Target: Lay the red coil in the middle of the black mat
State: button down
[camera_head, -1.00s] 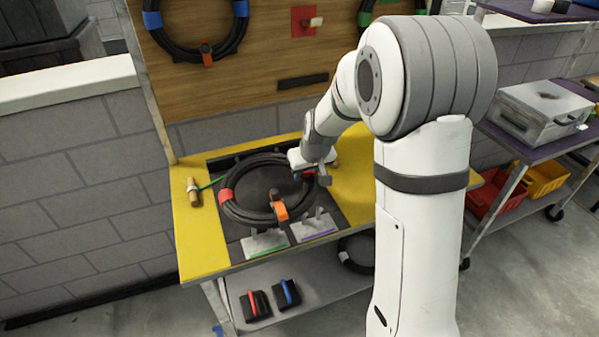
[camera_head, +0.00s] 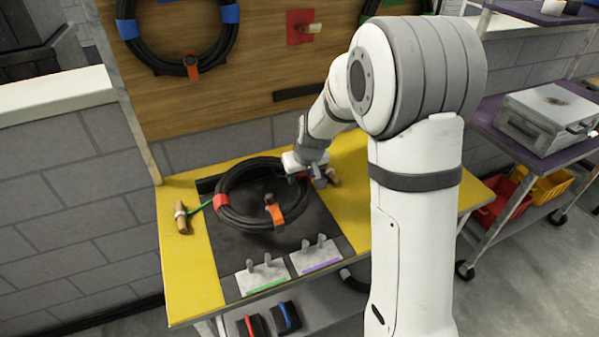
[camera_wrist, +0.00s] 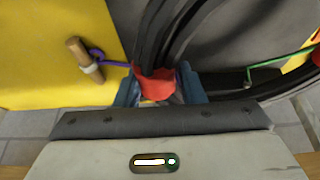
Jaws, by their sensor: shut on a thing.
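The red coil is a thick black ring of cable (camera_head: 236,223) with red bands (camera_head: 221,201) and an orange clip (camera_head: 274,211). In the head view it is over the rear part of the black mat (camera_head: 235,250). I cannot tell whether its near side touches the mat. My gripper (camera_head: 308,176) is at the coil's right side. In the wrist view, the blue fingertips of my gripper (camera_wrist: 160,88) are shut around the coil's red band (camera_wrist: 155,86). Black cable strands run away from that band. The head view partly hides the grip behind my wrist.
Two white plates with upright pegs, one green-edged (camera_head: 262,273) and one purple-edged (camera_head: 316,254), stand at the mat's front. Wooden handles lie left (camera_head: 181,218) and right (camera_head: 333,177) on the yellow bench (camera_head: 192,282). A wooden board (camera_head: 270,62) rises behind. The mat's front left is bare.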

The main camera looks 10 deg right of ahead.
aim_at(306, 182)
jog(key=shift+s+d+f+b, duration=0.1)
jog(key=shift+f+b, duration=1.9)
jog(key=shift+f, duration=1.7)
jog(key=c, duration=0.9)
grip_release()
jog(key=shift+o, duration=0.2)
jog(key=shift+f, duration=0.1)
jog(key=shift+v, duration=4)
jog(key=s+d+r+m, duration=0.1)
jog(key=s+d+r, duration=0.1)
jog(key=s, duration=0.6)
jog(key=s+d+r+m+g, duration=0.1)
jog(key=s+d+r, duration=0.1)
jog(key=s, duration=0.7)
jog(key=s+d+r+m+h, duration=0.1)
jog(key=s+d+r, duration=0.1)
jog(key=s, duration=0.6)
jog(key=shift+s+r+g, duration=0.2)
jog(key=shift+r+g, duration=0.1)
jog(key=shift+r, duration=0.35)
